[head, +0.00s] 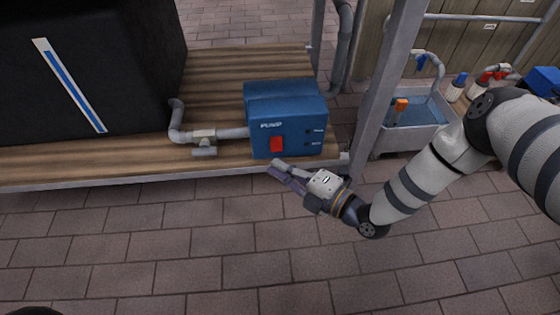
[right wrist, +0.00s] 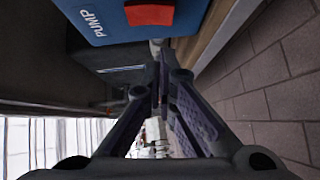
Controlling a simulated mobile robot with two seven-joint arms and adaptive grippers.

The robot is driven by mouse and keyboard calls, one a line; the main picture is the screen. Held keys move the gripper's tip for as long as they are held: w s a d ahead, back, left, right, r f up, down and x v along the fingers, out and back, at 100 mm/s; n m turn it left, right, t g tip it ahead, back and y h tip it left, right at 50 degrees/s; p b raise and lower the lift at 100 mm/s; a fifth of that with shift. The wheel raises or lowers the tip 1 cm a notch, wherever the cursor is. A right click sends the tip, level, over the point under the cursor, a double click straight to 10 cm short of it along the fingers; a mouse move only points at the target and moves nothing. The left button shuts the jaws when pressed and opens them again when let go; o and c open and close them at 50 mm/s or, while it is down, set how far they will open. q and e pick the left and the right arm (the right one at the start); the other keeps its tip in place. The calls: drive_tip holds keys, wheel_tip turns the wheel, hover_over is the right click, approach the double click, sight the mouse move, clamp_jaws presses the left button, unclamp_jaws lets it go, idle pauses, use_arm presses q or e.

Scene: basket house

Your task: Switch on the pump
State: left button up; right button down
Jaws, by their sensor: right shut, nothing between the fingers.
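The blue pump (head: 288,113) is a box on a wooden platform, with a white PUMP label and a red switch (head: 277,144) low on its front face. My right gripper (head: 279,168) is shut and empty, just below and in front of the switch in the head view. In the right wrist view the fingers (right wrist: 163,62) come together below the red switch (right wrist: 150,12), with the blue pump body (right wrist: 90,20) around it. A gap seems to show between fingertips and switch. Whether the switch is on or off I cannot tell. My left gripper is not in view.
A grey pipe with a valve (head: 204,140) runs from the pump's left side to a large black tank (head: 90,70). A metal post (head: 385,80) stands right of the pump, by a grey sink (head: 410,125) with bottles nearby. The brick floor (head: 200,250) in front is clear.

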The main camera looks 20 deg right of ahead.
sight(276, 144)
drive_tip(key=w, duration=0.1)
drive_tip(key=w+d+b, duration=0.1)
drive_tip(key=shift+w+f, duration=0.2)
drive_tip(key=shift+w, duration=0.2)
